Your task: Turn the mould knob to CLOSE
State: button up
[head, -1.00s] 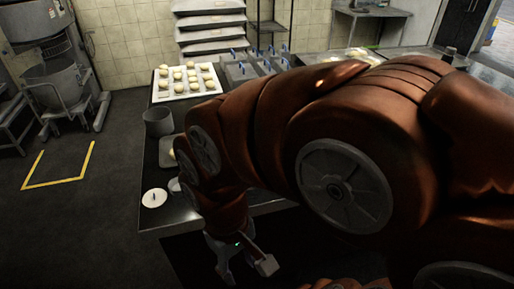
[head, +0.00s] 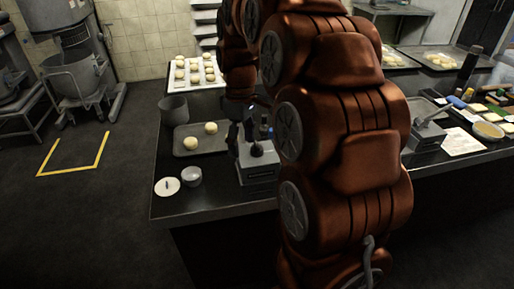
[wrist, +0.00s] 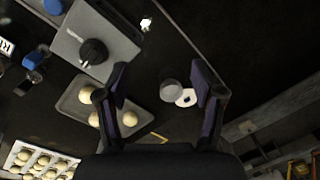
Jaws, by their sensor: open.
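The mould knob (wrist: 93,52) is a round black knob on a grey box (wrist: 118,42) at the upper left of the wrist view. In the head view the grey box (head: 258,174) stands near the counter's front edge, with the black knob (head: 256,150) on top. A small white mark shows beside the knob, but I cannot read it. My gripper (wrist: 160,84) is open and empty, its fingers spread, to the right of the knob in the wrist view.
A tray (head: 184,146) with dough balls lies left of the box. A small cup (head: 191,177), a white lid (head: 166,187) and a grey pot (head: 174,107) stand nearby. Blue-topped parts (wrist: 33,60) lie beside the box.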

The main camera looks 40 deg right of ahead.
jog(key=n+b, duration=0.1)
send_over(257, 144)
jog(key=shift+w+d+f, duration=0.1)
jog(key=shift+d+f, duration=0.05)
jog(key=shift+f, duration=0.65)
jog(key=shift+a+f+p, duration=0.2)
jog(key=shift+f+p, duration=0.5)
jog(key=shift+f, duration=3.2)
jog(key=c, duration=1.1)
